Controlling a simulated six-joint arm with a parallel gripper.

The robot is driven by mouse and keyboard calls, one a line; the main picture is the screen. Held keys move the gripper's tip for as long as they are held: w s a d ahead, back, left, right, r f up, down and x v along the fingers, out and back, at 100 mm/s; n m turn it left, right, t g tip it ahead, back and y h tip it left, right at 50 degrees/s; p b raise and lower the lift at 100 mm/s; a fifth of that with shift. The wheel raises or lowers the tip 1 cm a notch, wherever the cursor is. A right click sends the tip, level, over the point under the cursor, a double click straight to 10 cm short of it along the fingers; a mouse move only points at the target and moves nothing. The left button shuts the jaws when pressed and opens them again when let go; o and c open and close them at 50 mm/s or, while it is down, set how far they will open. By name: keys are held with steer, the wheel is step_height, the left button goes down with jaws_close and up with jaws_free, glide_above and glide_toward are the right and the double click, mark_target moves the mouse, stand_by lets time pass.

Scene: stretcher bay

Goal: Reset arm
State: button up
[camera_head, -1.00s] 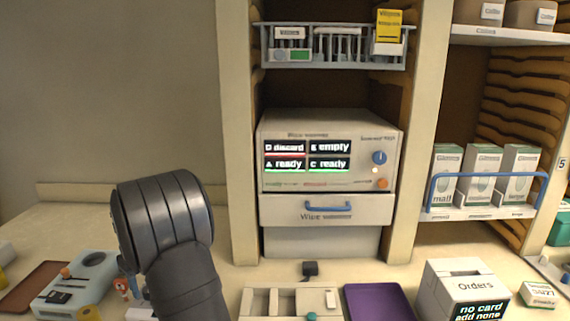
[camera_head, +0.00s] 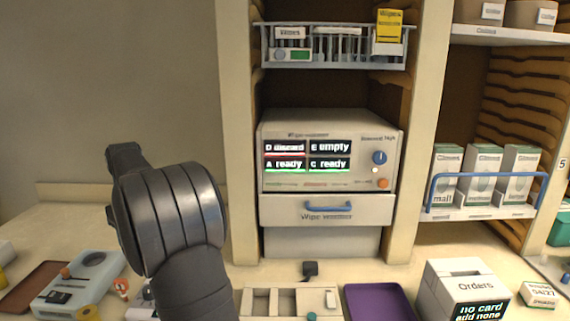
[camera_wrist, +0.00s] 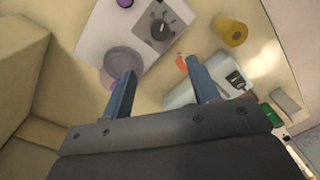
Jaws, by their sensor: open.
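My gripper (camera_wrist: 163,90) shows in the wrist view with its two blue-grey fingers spread apart and nothing between them. Beyond the fingers lies the counter, with a pale panel with a dark knob (camera_wrist: 160,30) and a light blue-grey device (camera_wrist: 215,82). In the head view my dark arm rises at the left of the cabinet, and the fingers themselves cannot be made out there.
A warmer unit (camera_head: 330,185) with lit displays and a blue-handled drawer stands in the middle bay. A purple tray (camera_head: 378,302), a sectioned tray (camera_head: 290,303) and an Orders box (camera_head: 462,290) sit along the front. A pale blue device (camera_head: 80,285) lies at left.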

steer(key=f, duration=1.4)
steer(key=shift+s+a+f, duration=0.15)
steer(key=shift+s+f, duration=0.15)
steer(key=m, duration=0.8)
steer(key=shift+r, duration=0.1)
steer(key=m, duration=0.4)
steer(key=shift+t, duration=0.3)
steer(key=shift+m, duration=2)
